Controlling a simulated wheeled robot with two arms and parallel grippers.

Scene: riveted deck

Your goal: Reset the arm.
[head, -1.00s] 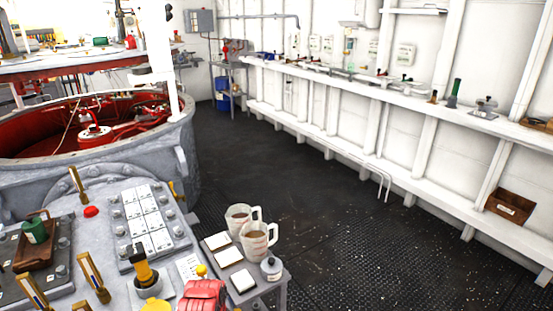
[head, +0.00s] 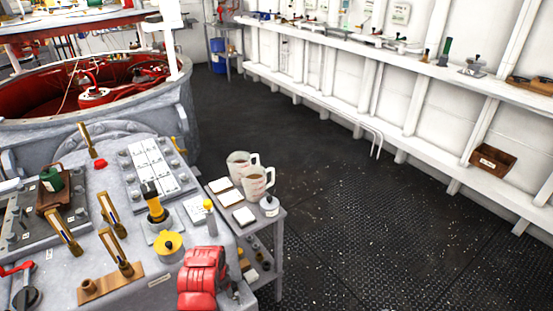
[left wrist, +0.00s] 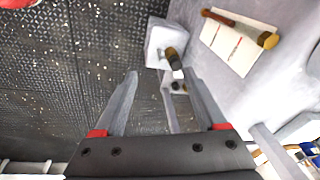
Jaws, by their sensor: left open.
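My left gripper (left wrist: 160,76) shows in the left wrist view with its two grey fingers spread apart. Nothing is between the fingertips, so it is open and empty. Beyond it are the patterned dark deck (left wrist: 90,70), a pale block (left wrist: 157,42) with a dark and brown fitting, and a light grey surface. Neither arm shows in the head view, and my right gripper is in no view.
A grey control console (head: 145,215) with levers fills the near left. A red object (head: 203,275) sits at its edge. A small grey table (head: 268,228) beside it carries two mugs (head: 257,182). Open deck (head: 335,215) lies to the right, below a white wall shelf (head: 330,38).

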